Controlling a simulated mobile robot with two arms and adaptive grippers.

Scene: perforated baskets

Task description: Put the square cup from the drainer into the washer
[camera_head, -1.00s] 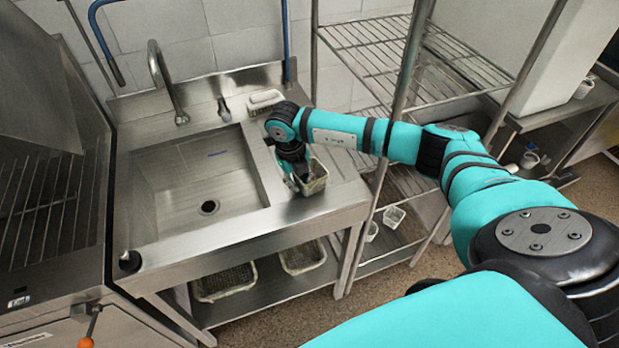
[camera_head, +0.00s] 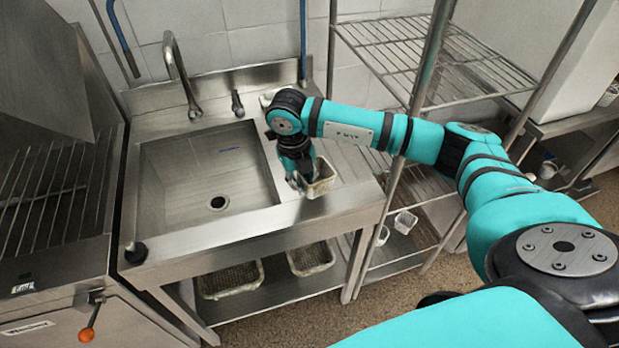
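My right gripper (camera_head: 300,180) points down at a small light perforated basket (camera_head: 323,180) on the drainer (camera_head: 351,202), the flat steel top to the right of the sink. The gripper covers the basket's left part, and its fingers are too dark and small to show whether they are open or shut. I cannot make out a square cup; the basket's inside is mostly hidden. The washer (camera_head: 62,190) stands at the left with its hood raised and a wire rack inside. My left gripper is not in view.
The sink (camera_head: 206,180) with its tap (camera_head: 180,70) lies between washer and drainer. Another light basket (camera_head: 266,98) is partly hidden behind my arm. Two baskets (camera_head: 231,279) (camera_head: 311,258) sit on the shelf below. A wire shelf rack (camera_head: 420,60) stands at the right.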

